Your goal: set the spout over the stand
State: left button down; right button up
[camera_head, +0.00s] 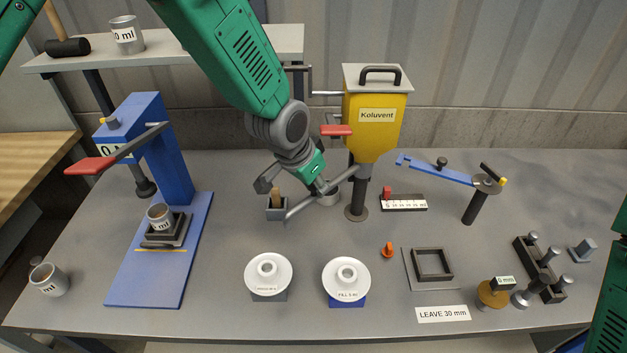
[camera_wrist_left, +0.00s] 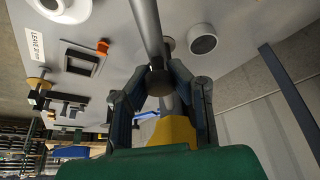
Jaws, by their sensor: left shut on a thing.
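The spout (camera_head: 300,206) is a long grey tube below the yellow Koluvent dispenser (camera_head: 372,125), slanting towards the front left. My left gripper (camera_head: 322,187) is shut on it, near its middle. In the left wrist view the gripper (camera_wrist_left: 159,85) closes around a dark knob, and the spout (camera_wrist_left: 146,25) runs on past the fingers. Two white rings stand in front: one on a grey stand (camera_head: 269,297), one marked FILL on a blue stand (camera_head: 346,301). The spout's free end is behind both, apart from them. Which stand is meant I cannot tell. My right gripper is out of view.
A blue press (camera_head: 168,150) with a red lever stands at left. A holder with a wooden handle (camera_head: 277,209) is close beside the spout. An orange knob (camera_head: 388,250), a square frame (camera_head: 432,264) and a blue pivoting bar (camera_head: 435,169) lie to the right.

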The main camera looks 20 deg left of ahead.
pick_arm(q)
jog(key=shift+s+d, duration=0.4)
jog(key=shift+d, duration=0.2)
jog(key=shift+a+f, duration=0.1)
jog(key=shift+a, duration=0.15)
jog(key=c, duration=1.5)
grip_release()
jog(key=shift+o, duration=0.8)
jog(key=shift+s+a, duration=0.1)
jog(key=shift+s, duration=0.05)
